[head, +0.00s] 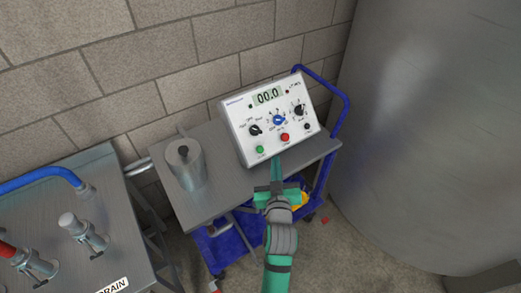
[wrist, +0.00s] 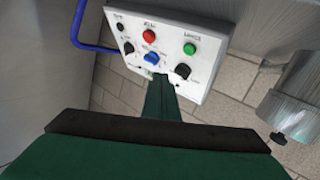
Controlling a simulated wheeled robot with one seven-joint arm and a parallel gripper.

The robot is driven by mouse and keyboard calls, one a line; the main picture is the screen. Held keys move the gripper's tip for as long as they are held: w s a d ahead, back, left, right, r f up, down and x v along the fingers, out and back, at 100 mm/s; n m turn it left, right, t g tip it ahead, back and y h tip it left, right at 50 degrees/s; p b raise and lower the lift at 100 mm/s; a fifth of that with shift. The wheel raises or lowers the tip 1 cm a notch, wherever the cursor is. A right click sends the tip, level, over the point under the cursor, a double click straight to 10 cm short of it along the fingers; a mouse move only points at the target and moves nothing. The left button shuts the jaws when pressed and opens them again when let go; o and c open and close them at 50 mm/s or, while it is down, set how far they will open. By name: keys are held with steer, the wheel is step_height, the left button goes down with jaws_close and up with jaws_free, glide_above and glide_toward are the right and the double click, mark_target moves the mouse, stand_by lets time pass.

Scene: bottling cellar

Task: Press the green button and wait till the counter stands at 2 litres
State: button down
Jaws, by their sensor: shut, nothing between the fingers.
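A white control box (head: 235,112) stands tilted back on a grey cart top. Its counter (head: 268,96) reads 00.0. The green button (head: 260,150) is at its lower left and the red button (head: 285,137) is right of it. In the wrist view, the green button (wrist: 189,48) and red button (wrist: 148,35) are both uncovered. My green gripper (head: 277,160) is shut and empty, its tips in front of the box's lower edge, right of the green button and below the red one. In the wrist view, the gripper (wrist: 160,82) points at the panel, apart from both buttons.
The panel also has black knobs (head: 254,130) and a blue knob (head: 279,120). A metal canister (head: 185,165) stands left of the box. A blue cart handle (head: 344,105) and a large metal tank (head: 430,130) are at right. A bench with taps (head: 82,230) is at left.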

mark_target(260, 150)
steer(key=shift+w+r, duration=1.1)
steer(key=shift+w+f, duration=0.1)
steer(key=w+a+f, duration=0.3)
steer(key=w+f, duration=0.2)
steer(key=shift+a+f, duration=0.35)
steer(key=shift+a, duration=0.05)
steer(key=shift+w, duration=0.1)
stand_by(1.5)
steer(key=shift+w+a+f, duration=0.2)
steer(key=shift+f, duration=0.1)
steer(key=shift+w+a+f, duration=0.2)
steer(key=shift+w+f, duration=0.1)
steer(key=shift+f, duration=0.05)
stand_by(1.2)
steer(key=shift+s+d+r, duration=0.4)
steer(key=shift+s+r, duration=0.15)
steer(key=shift+r, duration=0.05)
